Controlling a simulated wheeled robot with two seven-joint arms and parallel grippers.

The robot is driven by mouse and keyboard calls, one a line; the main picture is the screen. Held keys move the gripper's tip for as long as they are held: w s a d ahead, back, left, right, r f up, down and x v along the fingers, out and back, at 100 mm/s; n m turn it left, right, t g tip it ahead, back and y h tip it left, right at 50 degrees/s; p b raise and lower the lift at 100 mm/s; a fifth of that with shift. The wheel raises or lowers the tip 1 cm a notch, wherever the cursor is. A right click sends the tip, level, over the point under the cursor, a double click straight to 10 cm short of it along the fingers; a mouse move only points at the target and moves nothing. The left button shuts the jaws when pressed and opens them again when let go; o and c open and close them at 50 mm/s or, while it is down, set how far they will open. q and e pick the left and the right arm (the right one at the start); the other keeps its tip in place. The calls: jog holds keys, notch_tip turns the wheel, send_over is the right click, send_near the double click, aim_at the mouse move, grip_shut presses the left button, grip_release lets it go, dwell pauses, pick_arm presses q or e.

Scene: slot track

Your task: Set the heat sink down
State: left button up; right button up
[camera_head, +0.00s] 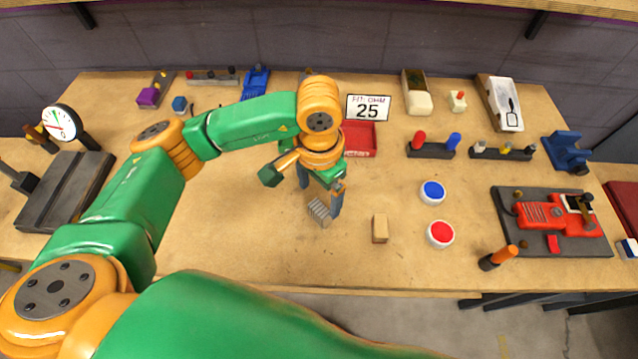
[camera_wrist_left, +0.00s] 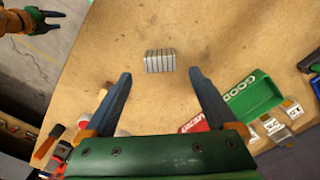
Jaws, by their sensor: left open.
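The heat sink (camera_head: 319,212) is a small grey finned block on the bench top, left of the wooden block. In the left wrist view the heat sink (camera_wrist_left: 160,60) lies flat just beyond the fingertips, centred across the gap. My left gripper (camera_head: 322,212) is open, pointing down at it. In the left wrist view its two blue fingers (camera_wrist_left: 160,78) stand well apart, with bench showing between them and the heat sink. My right gripper (camera_wrist_left: 48,20) shows small at the top left of the left wrist view, over the floor, its dark fingers apart.
A wooden block (camera_head: 380,229), a blue button (camera_head: 433,192) and a red button (camera_head: 440,234) are to the right. A red tray (camera_head: 361,139) is behind the gripper. A green tray (camera_wrist_left: 252,93) shows in the left wrist view.

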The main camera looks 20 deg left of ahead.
aim_at(319, 209)
pick_arm(q)
notch_tip(319, 209, up, 5)
jog(key=shift+r+b, duration=0.1)
jog(key=shift+b, duration=0.25)
